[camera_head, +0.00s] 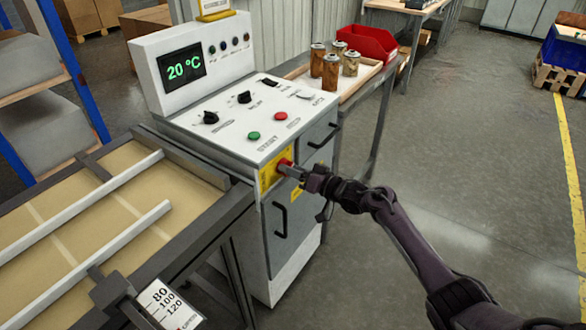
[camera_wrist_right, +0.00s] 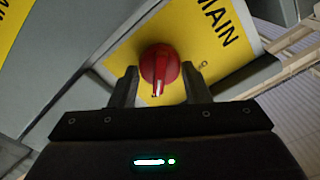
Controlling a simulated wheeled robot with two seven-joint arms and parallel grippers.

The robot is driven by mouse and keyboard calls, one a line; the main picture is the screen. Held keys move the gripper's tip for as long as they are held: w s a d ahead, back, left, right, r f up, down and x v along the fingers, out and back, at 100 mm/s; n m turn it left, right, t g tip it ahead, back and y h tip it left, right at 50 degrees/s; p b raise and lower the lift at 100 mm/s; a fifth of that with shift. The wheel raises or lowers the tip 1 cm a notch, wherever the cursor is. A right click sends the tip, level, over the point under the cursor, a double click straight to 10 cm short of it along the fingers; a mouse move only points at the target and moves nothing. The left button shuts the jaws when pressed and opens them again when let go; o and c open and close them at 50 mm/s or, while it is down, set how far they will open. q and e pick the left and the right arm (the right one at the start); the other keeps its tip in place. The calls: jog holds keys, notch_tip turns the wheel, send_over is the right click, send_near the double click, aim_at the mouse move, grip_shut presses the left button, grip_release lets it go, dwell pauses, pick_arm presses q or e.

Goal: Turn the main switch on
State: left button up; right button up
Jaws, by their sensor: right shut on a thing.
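The main switch is a red rotary knob (camera_head: 284,163) on a yellow plate (camera_head: 267,178) on the front of the white control cabinet. In the right wrist view the knob (camera_wrist_right: 159,66) sits on the yellow plate (camera_wrist_right: 222,45), which bears the word MAIN. My right gripper (camera_head: 291,170) reaches the cabinet from the right. In the wrist view its two fingers (camera_wrist_right: 158,77) are on either side of the knob, shut on it. The knob's raised grip points toward the gripper. Part of the plate is hidden by the fingers. My left gripper is not in view.
A framed bench (camera_head: 128,205) stands left. Brown cartridges and a red bin (camera_head: 368,43) are behind.

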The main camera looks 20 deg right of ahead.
dwell(0.4)
jog(key=o, duration=1)
jog(key=shift+d, duration=0.1)
jog(key=v, duration=0.7)
jog(key=shift+s+d, duration=0.2)
jog(key=shift+s, duration=0.15)
jog(key=shift+f, duration=0.1)
